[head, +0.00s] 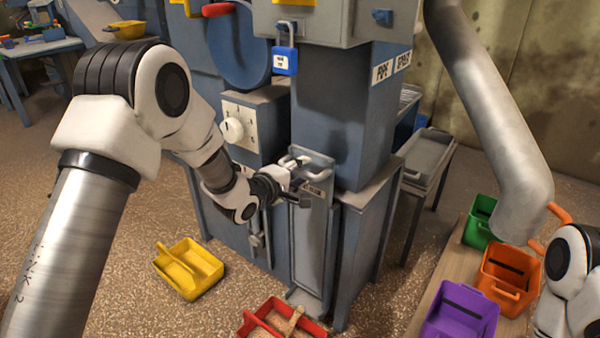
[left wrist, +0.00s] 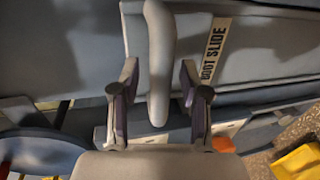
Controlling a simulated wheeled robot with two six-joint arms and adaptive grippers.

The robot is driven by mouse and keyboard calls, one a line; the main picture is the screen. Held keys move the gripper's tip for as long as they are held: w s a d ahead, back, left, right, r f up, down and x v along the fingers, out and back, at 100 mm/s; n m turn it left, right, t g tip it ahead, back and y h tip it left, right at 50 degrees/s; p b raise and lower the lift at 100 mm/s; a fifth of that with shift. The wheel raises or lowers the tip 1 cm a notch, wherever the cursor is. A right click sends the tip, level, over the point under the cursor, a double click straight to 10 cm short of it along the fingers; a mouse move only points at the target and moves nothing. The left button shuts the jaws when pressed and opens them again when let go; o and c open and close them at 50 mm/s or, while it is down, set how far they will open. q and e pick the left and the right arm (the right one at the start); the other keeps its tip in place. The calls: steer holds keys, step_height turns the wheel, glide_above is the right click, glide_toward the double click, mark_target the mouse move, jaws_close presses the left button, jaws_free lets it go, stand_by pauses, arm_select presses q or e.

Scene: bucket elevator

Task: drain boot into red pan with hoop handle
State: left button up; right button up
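The grey boot slide plate (head: 312,220) stands upright on the front of the blue machine, with a bar handle (head: 293,160) near its top. My left gripper (head: 298,187) is at this handle. In the left wrist view the handle (left wrist: 159,65) runs between the two open fingers, with a gap on each side. The "BOOT SLIDE" label (left wrist: 214,48) is beside it. The red pan (head: 314,327) is on the floor below the slide, cut off by the bottom edge. It holds tan material and a light bar crosses it. My right gripper is not in view.
A yellow pan (head: 178,279) is on the floor to the left. Green (head: 478,222), orange (head: 497,262) and purple (head: 462,312) bins stand on a board at right, near my right arm. A blue padlock (head: 285,61) hangs above the slide.

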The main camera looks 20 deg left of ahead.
arm_select(q)
steer(key=shift+s, duration=0.15)
steer(key=v, duration=1.1)
steer(key=shift+s, duration=0.35)
steer(key=shift+a, duration=0.15)
